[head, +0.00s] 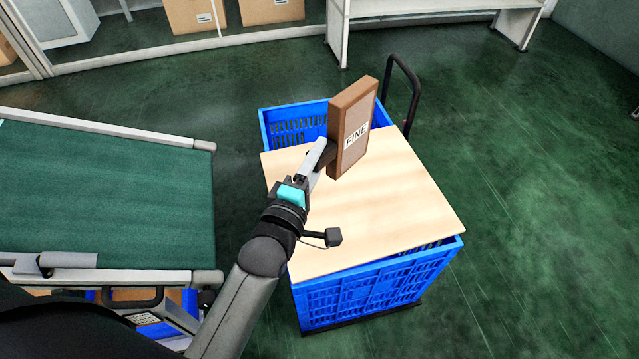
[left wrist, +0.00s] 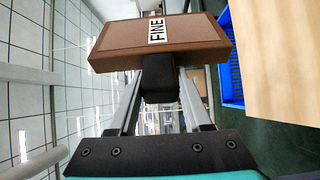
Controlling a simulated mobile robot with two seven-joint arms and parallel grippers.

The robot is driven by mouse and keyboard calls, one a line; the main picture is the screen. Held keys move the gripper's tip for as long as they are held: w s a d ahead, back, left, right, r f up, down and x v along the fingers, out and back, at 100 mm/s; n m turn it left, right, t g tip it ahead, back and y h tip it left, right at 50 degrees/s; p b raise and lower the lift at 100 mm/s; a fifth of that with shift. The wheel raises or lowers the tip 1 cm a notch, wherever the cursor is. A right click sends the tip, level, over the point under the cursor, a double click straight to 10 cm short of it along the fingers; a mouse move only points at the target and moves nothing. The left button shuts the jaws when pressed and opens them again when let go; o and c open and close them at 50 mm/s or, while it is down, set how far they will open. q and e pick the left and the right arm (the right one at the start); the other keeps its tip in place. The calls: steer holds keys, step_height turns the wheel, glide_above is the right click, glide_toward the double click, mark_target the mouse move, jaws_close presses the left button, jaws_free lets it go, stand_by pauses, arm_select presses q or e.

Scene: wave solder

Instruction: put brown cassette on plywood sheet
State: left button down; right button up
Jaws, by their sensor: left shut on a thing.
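The brown cassette (head: 354,122), a flat box with a white "FINE" label, is held upright in my left gripper (head: 327,158). The gripper is shut on its near edge; the cassette also fills the upper part of the left wrist view (left wrist: 165,42). The plywood sheet (head: 400,210) is pale and lies across the top of a blue crate (head: 370,292). In the head view the cassette overlaps the sheet's far edge. The left wrist view shows the sheet (left wrist: 275,60) to the right of the cassette, apart from it. My right gripper is not in view.
The crate stands on a cart with a black handle (head: 404,90) behind it. A green-topped conveyor table (head: 100,190) is at left. The visible sheet top is bare. Cardboard boxes (head: 190,14) and a white rack (head: 430,20) stand at the back.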

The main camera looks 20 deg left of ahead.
arm_select(q)
steer(key=w+a+f+b, duration=0.3)
steer(key=w+f+b, duration=0.4)
steer(key=f, duration=0.5)
steer(key=shift+w+f, duration=0.4)
steer(key=shift+w, duration=0.1)
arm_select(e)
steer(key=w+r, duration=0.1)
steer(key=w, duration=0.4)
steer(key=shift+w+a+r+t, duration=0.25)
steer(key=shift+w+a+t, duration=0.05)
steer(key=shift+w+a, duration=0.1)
arm_select(q)
steer(key=shift+f+b, duration=2.35)
steer(key=shift+f, duration=0.6)
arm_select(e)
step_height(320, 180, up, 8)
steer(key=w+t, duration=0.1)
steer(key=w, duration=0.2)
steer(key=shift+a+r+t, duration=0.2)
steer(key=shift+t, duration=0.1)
